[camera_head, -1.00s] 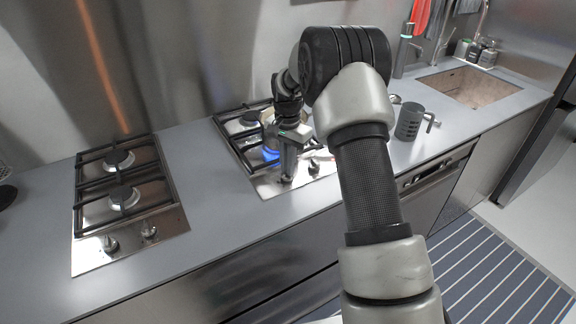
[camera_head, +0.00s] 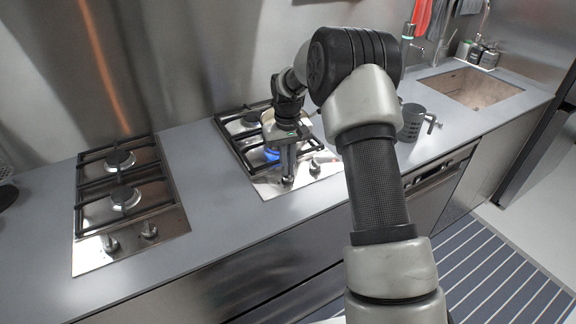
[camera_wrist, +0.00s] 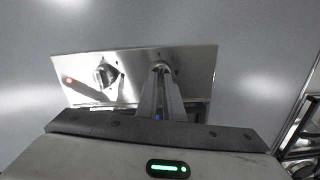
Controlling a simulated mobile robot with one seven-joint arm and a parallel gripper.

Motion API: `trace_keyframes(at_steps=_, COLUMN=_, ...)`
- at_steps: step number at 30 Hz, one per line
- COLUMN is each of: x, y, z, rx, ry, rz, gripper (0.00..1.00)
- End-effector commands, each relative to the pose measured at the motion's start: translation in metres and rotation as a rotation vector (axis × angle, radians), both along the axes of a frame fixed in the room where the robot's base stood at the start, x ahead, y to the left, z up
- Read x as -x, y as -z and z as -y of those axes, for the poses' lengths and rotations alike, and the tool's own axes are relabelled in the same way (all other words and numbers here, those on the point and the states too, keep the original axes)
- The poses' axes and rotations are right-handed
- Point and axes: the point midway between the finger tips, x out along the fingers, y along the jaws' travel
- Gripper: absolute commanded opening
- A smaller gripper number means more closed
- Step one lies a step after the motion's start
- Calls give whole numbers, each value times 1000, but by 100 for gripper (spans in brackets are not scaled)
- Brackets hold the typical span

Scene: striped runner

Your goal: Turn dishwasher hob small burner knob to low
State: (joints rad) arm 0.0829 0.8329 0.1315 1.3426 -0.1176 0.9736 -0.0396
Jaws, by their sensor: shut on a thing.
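The right-hand hob (camera_head: 262,185) has a steel front panel with two knobs. My gripper (camera_head: 288,178) points down at the left knob of this panel. In the wrist view the fingers of my gripper (camera_wrist: 161,72) are closed together on that knob (camera_wrist: 161,66), which they mostly hide. The other knob (camera_head: 315,166) stands free to the right; in the wrist view this free knob (camera_wrist: 105,74) is on the left, near a red light. A blue flame (camera_head: 271,154) burns on the front burner behind my gripper. The held knob's pointer and setting cannot be read.
A second hob (camera_head: 128,200) with two burners and two knobs lies to the left, with bare counter (camera_head: 210,178) between.

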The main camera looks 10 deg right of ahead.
Motion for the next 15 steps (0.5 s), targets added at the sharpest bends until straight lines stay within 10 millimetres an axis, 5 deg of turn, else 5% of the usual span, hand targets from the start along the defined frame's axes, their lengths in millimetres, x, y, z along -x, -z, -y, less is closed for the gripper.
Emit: trace_keyframes(at_steps=15, x=0, y=0, z=-1, rx=-1, ry=-208, rz=0, gripper=0)
